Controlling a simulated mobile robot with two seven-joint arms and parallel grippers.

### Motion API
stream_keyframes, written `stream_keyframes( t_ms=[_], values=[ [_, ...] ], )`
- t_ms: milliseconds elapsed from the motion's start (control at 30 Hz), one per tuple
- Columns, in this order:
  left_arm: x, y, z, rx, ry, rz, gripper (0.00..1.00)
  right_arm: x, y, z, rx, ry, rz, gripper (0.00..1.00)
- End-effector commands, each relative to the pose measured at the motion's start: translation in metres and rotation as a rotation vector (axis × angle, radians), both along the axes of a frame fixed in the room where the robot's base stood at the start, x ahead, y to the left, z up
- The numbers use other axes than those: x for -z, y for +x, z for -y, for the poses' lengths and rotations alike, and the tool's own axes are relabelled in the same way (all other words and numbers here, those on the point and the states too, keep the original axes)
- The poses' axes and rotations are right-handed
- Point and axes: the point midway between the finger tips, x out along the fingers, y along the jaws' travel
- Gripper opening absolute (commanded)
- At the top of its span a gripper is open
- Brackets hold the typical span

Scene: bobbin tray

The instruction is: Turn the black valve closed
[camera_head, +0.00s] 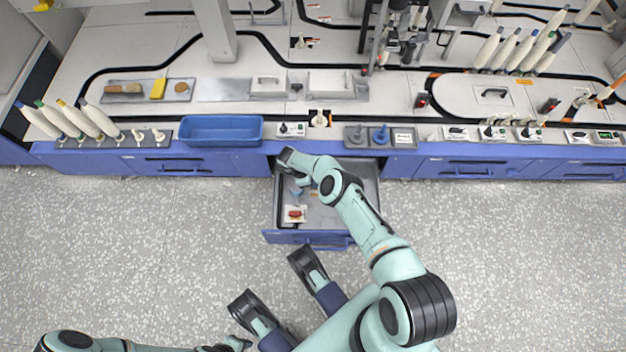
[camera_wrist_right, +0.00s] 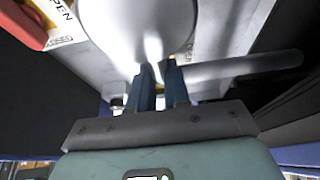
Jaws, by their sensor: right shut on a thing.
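My right gripper (camera_head: 298,187) reaches down into the open drawer, behind a pale plate with a red handle (camera_head: 295,213). In the right wrist view, the two dark blue fingers (camera_wrist_right: 160,88) are close together under a large, shiny, rounded silver part (camera_wrist_right: 140,25). They are shut on a piece of the valve that is mostly hidden between them, and its black colour is not clear. A silver bar (camera_wrist_right: 245,68) extends right from the fingers. Light plates beside it carry OPEN and CLOSED labels. The red handle shows at the upper left (camera_wrist_right: 22,22).
The open drawer (camera_head: 318,238) stands out from the blue counter front, and its walls surround the gripper. A blue bin (camera_head: 221,143) and small switch panels line the counter edge above. The speckled floor in front is clear apart from my own body.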

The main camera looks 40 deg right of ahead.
Motion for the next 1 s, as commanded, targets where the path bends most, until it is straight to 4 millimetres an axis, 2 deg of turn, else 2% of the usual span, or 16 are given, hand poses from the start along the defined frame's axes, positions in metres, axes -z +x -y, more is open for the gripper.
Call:
stream_keyframes(
  t_ms=[433,467,533,867,1000],
  values=[
    [0.0,0.0,0.0,0.0,0.0,0.0,0.43,0.001,-0.001,-0.001,0.015,0.001,0.001,0.0],
    [0.0,0.0,0.0,0.0,0.0,0.0,0.43,0.001,-0.001,-0.001,0.015,0.001,0.001,0.2],
    [0.0,0.0,0.0,0.0,0.0,0.0,0.43,0.001,-0.001,-0.001,0.014,0.001,0.0,0.43],
    [-0.001,0.001,0.0,0.001,0.0,0.002,0.43,-0.002,0.0,-0.001,0.012,0.0,0.0,0.43],
    [-0.005,0.01,0.001,0.004,0.002,0.034,0.43,-0.016,0.005,-0.005,0.011,0.001,0.002,0.43]
  ],
)
